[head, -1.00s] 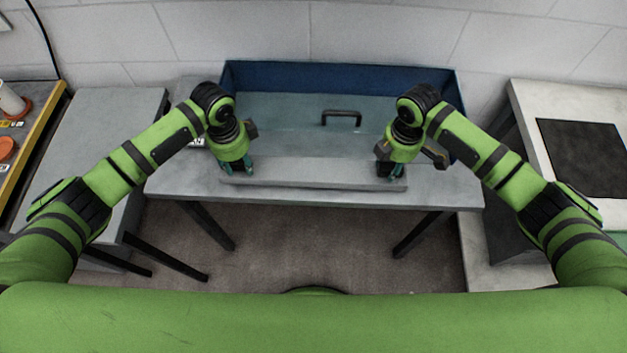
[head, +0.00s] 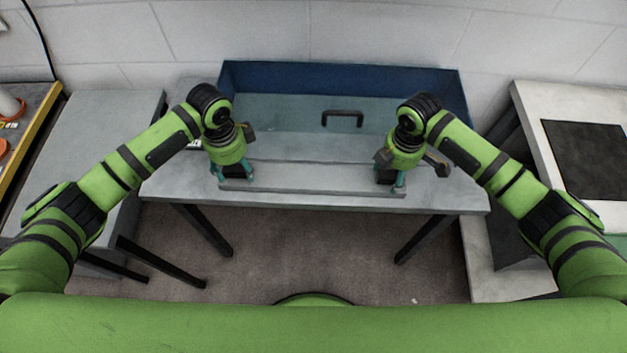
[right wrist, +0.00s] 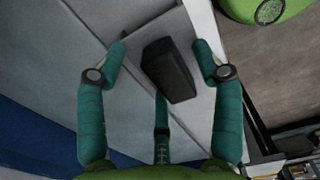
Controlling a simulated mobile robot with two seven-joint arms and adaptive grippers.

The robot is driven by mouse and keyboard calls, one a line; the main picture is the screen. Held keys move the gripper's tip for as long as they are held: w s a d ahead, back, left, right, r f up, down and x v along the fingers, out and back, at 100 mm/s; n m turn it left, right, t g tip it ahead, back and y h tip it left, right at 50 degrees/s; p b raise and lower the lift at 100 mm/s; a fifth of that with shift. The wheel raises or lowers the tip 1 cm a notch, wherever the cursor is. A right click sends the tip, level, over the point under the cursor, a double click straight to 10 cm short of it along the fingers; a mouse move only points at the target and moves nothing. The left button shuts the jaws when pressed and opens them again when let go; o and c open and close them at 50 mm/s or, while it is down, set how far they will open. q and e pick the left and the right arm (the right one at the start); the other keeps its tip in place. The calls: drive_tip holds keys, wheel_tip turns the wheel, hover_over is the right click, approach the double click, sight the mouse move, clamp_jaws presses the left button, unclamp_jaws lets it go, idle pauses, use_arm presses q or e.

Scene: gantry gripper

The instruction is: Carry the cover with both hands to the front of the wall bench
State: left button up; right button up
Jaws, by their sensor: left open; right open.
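The cover (head: 312,178) is a long, flat light-grey panel lying along the front part of the wall bench (head: 315,203). A black block-shaped grip stands near its right end and shows in the right wrist view (right wrist: 169,70). My left gripper (head: 232,176) is open at the cover's left end, with a dark grip between its teal fingers. My right gripper (head: 390,179) is open at the right end. In the right wrist view its fingers (right wrist: 163,52) stand apart on either side of the black grip, with gaps showing. Contact at the left grip cannot be told.
A blue tray-like box (head: 342,77) with a dark handle (head: 342,116) stands behind the cover against the wall. A grey table (head: 80,140) is at the left. A pale counter with a black plate (head: 590,155) is at the right. Floor is clear under the bench.

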drive_tip(key=shift+a, duration=0.1)
drive_tip(key=shift+r, duration=0.25)
use_arm(q)
wheel_tip(320, 180, up, 10)
drive_tip(key=shift+r, duration=0.25)
use_arm(e)
wheel_tip(320, 180, up, 12)
drive_tip(key=shift+f, duration=0.2)
drive_tip(key=shift+f, duration=0.1)
